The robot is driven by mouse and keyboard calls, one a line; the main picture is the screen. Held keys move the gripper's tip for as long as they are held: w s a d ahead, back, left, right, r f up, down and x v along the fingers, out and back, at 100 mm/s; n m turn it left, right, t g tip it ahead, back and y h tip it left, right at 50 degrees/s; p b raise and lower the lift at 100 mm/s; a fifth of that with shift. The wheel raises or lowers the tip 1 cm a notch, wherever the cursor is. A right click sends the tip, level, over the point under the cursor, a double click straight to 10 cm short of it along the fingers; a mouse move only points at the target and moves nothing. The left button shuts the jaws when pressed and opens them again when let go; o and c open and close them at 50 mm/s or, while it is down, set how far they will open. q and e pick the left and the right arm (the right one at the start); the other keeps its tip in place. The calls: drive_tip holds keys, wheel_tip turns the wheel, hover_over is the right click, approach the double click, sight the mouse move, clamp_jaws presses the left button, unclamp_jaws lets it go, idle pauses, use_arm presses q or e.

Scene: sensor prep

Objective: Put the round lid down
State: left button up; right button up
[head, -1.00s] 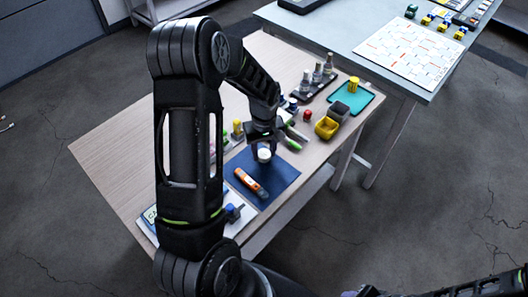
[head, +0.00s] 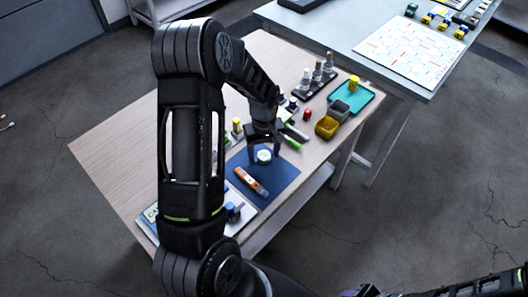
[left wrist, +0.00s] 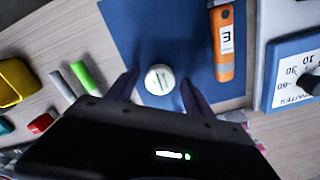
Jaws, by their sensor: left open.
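The round lid (head: 264,156) is small and white, and it rests on the blue mat (head: 284,177). In the left wrist view the lid (left wrist: 160,80) shows a green and dark mark on its top. My left gripper (head: 264,152) is open just above the mat. Its two fingers stand on either side of the lid, with a gap on each side in the left wrist view (left wrist: 160,91). My right arm only enters at the bottom right edge of the head view, and its gripper end (head: 362,292) is mostly cut off.
An orange device (head: 251,182) lies on the mat close to the lid; it also shows in the left wrist view (left wrist: 226,45). A green marker (left wrist: 85,77), a red item (head: 307,114) and a yellow bin (head: 326,127) are nearby. A blue-framed timer dial (left wrist: 290,75) stands beside the mat.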

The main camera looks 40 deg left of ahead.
sight(264, 155)
use_arm(q)
wheel_tip(264, 155, up, 12)
drive_tip(key=shift+r+b, duration=0.15)
drive_tip(key=shift+b, duration=0.2)
idle(1.0)
